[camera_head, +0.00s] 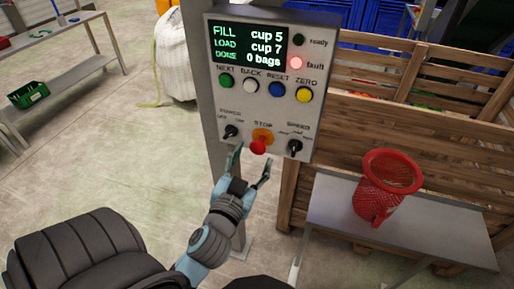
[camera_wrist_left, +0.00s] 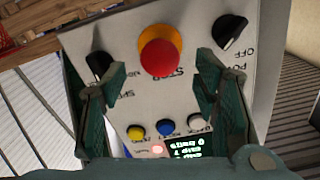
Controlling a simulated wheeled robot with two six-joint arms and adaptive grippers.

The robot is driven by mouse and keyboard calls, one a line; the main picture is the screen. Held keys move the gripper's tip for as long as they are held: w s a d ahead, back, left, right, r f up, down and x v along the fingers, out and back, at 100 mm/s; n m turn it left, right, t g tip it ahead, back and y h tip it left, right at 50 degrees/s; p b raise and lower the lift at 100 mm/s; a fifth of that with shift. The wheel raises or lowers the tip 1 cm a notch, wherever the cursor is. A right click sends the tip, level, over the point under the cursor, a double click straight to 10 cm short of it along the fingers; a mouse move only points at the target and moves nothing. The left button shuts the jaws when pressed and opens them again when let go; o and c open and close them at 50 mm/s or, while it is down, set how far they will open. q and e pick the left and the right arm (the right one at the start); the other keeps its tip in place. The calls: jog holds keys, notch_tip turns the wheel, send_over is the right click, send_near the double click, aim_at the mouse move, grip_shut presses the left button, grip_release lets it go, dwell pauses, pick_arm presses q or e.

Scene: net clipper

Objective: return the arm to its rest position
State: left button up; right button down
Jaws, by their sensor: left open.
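My left gripper (camera_head: 248,170) is open and empty, just below and in front of the control panel (camera_head: 218,108). In the left wrist view its two fingers (camera_wrist_left: 165,95) stand apart, with the panel face between and beyond them. The red stop button (camera_head: 258,146) on its orange base is close to the fingertips; it also shows in the left wrist view (camera_wrist_left: 160,57). I cannot tell whether a finger touches the panel. The panel screen (camera_head: 247,46) reads FILL cup 5, LOAD cup 7, DONE 0 bags. The fault light (camera_head: 296,63) glows red. My right gripper is not in view.
A red net basket (camera_head: 378,192) stands on a grey table (camera_head: 440,224) at the right, before a wooden crate (camera_head: 350,130). A white sack (camera_head: 176,55) stands behind the panel post. A bench (camera_head: 75,50) and green bin (camera_head: 28,93) are at the left. The floor (camera_head: 110,150) between is clear.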

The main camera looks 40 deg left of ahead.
pick_arm(q)
jog(key=v, duration=0.3)
jog(key=shift+s+r, duration=0.1)
